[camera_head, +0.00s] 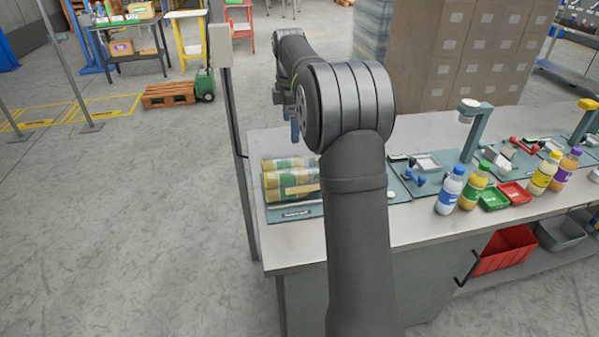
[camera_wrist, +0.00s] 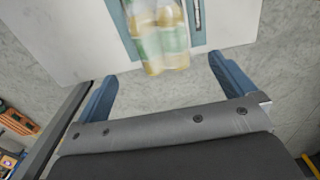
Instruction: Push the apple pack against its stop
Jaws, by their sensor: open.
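The apple pack (camera_head: 290,183) is a clear-wrapped bundle with green and yellow bands, lying on a teal mat (camera_head: 289,213) at the bench's left end. In the wrist view the pack (camera_wrist: 158,40) is at top centre, its upper part cut off by the frame. My gripper (camera_wrist: 163,68) is open, with blue fingers wide apart and nothing held. The pack's near end shows between the fingertips in the picture; I see no contact. In the head view my arm hides most of the gripper. A thin pale bar lies along the mat's front edge; I cannot tell if it is the stop.
The bench (camera_head: 420,225) carries several bottles, a green tray (camera_head: 493,199) and a red tray (camera_head: 514,194) to the right. A grey post (camera_head: 238,150) stands close to the bench's left end. Stacked cartons (camera_head: 455,60) stand behind.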

